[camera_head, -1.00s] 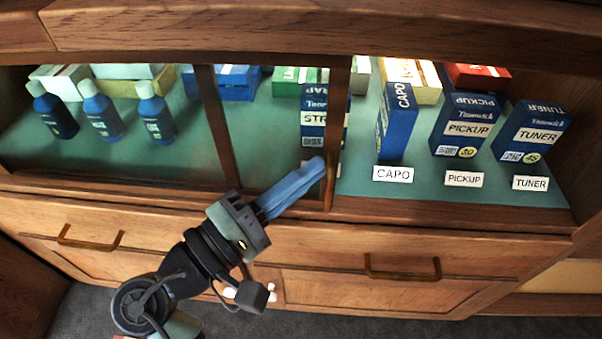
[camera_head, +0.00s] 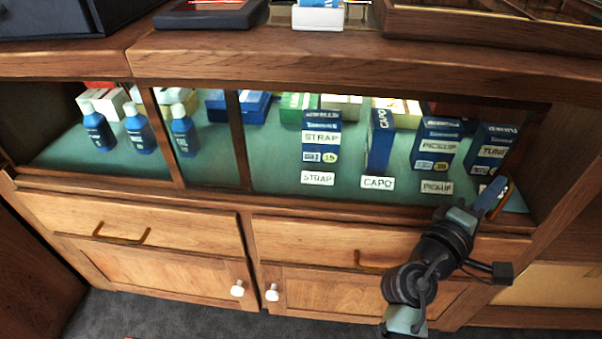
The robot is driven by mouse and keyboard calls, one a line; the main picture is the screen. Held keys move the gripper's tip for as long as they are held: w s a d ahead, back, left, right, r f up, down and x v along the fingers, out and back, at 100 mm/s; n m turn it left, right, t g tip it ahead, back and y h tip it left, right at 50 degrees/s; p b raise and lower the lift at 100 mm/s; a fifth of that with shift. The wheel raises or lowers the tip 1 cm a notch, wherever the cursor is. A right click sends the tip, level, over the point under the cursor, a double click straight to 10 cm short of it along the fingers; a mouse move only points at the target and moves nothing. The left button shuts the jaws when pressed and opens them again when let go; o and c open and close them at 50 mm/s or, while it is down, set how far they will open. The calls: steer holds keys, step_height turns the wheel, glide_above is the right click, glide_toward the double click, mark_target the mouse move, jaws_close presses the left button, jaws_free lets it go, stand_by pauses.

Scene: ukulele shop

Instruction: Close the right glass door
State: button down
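The cabinet's right glass door (camera_head: 243,150) covers the right part of the display. Its clear pane is hard to make out, and a brown upright shows near the third bottle. My gripper (camera_head: 497,194) is at the far right of the display, with its blue fingers together, beside a thin brown upright piece that looks like the door's handle edge. I cannot tell whether they touch. My wrist hides part of the lower rail there. Some teal shelf shows just right of the fingers, and I cannot tell how wide any gap to the cabinet's side is.
Boxes labelled strap (camera_head: 321,150), capo (camera_head: 379,143) and pickup (camera_head: 437,148) stand behind the glass, with blue bottles (camera_head: 138,132) at left. Drawers with bar handles (camera_head: 122,234) lie below. The counter top (camera_head: 300,60) overhangs above. Carpet (camera_head: 165,312) is free in front.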

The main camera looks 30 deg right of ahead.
steer(key=s+d, duration=0.2)
steer(key=d, duration=0.1)
steer(key=s+d, duration=0.3)
steer(key=s+d+p, duration=0.1)
steer(key=s+d, duration=0.1)
steer(key=d, duration=0.2)
steer(key=shift+s+d, duration=0.1)
steer(key=shift+s, duration=0.3)
steer(key=shift+s+d, duration=0.25)
